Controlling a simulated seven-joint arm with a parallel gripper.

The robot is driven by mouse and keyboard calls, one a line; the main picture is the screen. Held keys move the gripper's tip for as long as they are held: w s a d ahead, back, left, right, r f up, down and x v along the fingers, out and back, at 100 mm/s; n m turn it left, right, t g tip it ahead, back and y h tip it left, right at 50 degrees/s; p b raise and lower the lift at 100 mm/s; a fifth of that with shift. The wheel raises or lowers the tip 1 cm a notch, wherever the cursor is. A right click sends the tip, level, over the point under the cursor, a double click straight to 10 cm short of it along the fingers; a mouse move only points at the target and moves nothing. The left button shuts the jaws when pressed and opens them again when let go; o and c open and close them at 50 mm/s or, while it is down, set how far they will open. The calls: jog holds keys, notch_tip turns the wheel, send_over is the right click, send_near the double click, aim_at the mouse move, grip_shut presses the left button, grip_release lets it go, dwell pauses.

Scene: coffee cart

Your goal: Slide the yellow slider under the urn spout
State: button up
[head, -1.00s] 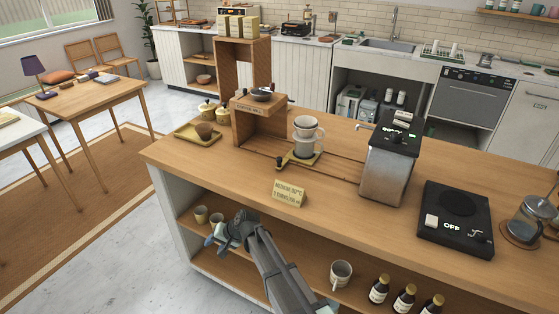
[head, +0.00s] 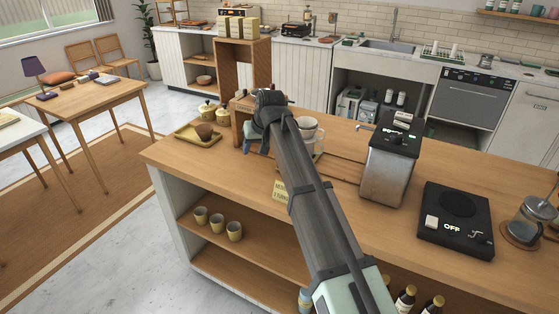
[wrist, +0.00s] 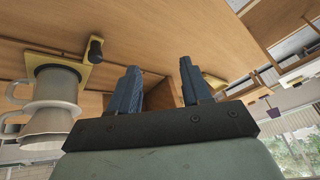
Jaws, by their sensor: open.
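The yellow slider (wrist: 78,66) carries the white dripper (wrist: 52,88) on a carafe or cup, and its dark knob (wrist: 96,48) sticks out at the side. In the head view my arm hides most of the slider; the white dripper (head: 311,127) shows just behind the arm. The silver urn (head: 384,177) stands to the right, with its spout (head: 364,127) pointing left toward the rail. My gripper (head: 255,142) is open and empty, low over the counter, left of the slider. In the wrist view its fingers (wrist: 160,75) are apart, to the right of the knob.
A wooden stand (head: 240,120) is close behind my gripper. A yellow tray (head: 195,134) with a brown cup lies to the left. A small sign (head: 279,190) is partly behind my arm. A black scale or heater (head: 456,222) lies right of the urn.

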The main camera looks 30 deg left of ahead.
jog(key=w+d+r+t+h, duration=0.1)
jog(key=w+d+r+h, duration=0.15)
jog(key=w+d, duration=0.4)
jog(key=shift+y, duration=0.45)
jog(key=x, duration=0.8)
jog(key=s+d+x, duration=0.1)
jog(key=x, duration=0.3)
jog(key=shift+f, duration=0.35)
jog(key=shift+c, duration=0.2)
grip_shut()
